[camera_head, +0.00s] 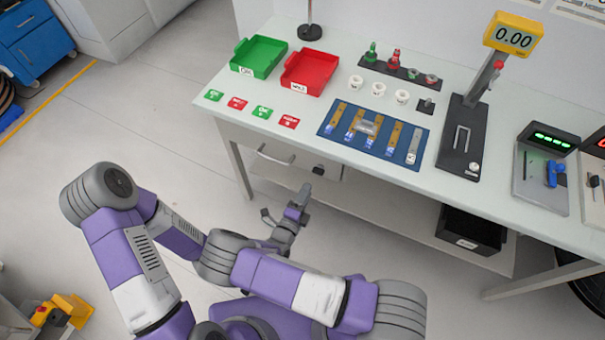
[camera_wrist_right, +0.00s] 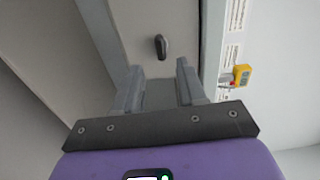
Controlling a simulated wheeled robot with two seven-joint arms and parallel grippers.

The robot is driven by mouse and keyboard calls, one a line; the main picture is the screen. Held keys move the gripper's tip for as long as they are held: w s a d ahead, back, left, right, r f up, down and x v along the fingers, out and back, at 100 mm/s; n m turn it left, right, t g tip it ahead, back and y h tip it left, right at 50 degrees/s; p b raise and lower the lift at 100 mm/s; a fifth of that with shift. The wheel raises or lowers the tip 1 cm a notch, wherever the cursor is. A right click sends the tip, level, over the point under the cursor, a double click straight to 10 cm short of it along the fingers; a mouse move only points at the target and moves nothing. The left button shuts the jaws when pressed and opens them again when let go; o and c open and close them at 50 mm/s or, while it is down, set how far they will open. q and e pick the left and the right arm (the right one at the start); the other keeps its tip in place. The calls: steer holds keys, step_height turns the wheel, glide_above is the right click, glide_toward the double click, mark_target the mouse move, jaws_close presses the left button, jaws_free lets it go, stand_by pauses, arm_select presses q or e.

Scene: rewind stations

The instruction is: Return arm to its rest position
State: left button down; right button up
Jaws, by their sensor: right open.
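My right gripper (camera_head: 287,207) is in front of the workbench, below the level of its top and near the drawer. In the right wrist view the fingers of this gripper (camera_wrist_right: 160,82) are spread apart with nothing between them. Beyond them is a pale panel with a dark knob (camera_wrist_right: 161,46). My right arm (camera_head: 300,290) is folded across the lower middle of the head view. My left arm (camera_head: 115,235) rises at the left with its elbow bent, and its forearm runs behind the right arm's joint. I cannot make out the left gripper.
The workbench (camera_head: 225,112) carries a green tray (camera_head: 258,57), a red tray (camera_head: 310,72), a blue mat (camera_head: 330,131) with strips and a scale (camera_head: 462,140). A drawer handle (camera_head: 273,156) projects from its front. A black bin (camera_head: 470,230) sits below.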

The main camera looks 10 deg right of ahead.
steer(key=s+d+f+m+g, duration=0.4)
steer(key=s+d+m+g, duration=0.1)
steer(key=s+m+g, duration=0.35)
steer(key=s+d+f+m+g, duration=0.3)
steer(key=s+d+m+g, duration=0.3)
steer(key=s+m+g, duration=0.25)
steer(key=s+a+f+m+g+y, duration=0.2)
steer(key=s+a+m+g+y, duration=0.3)
steer(key=s+m, duration=0.45)
steer(key=w+a+r+m+t+y, duration=0.1)
steer(key=w+a+m+t+y, duration=0.2)
steer(key=m, duration=0.8)
steer(key=w+a+r+m+t+y, duration=0.2)
steer(key=w+m+t+y, duration=0.3)
steer(key=m, duration=0.7)
steer(key=shift+w+a+r+y, duration=0.3)
steer(key=shift+a+y, duration=0.6)
steer(key=shift+y, duration=0.1)
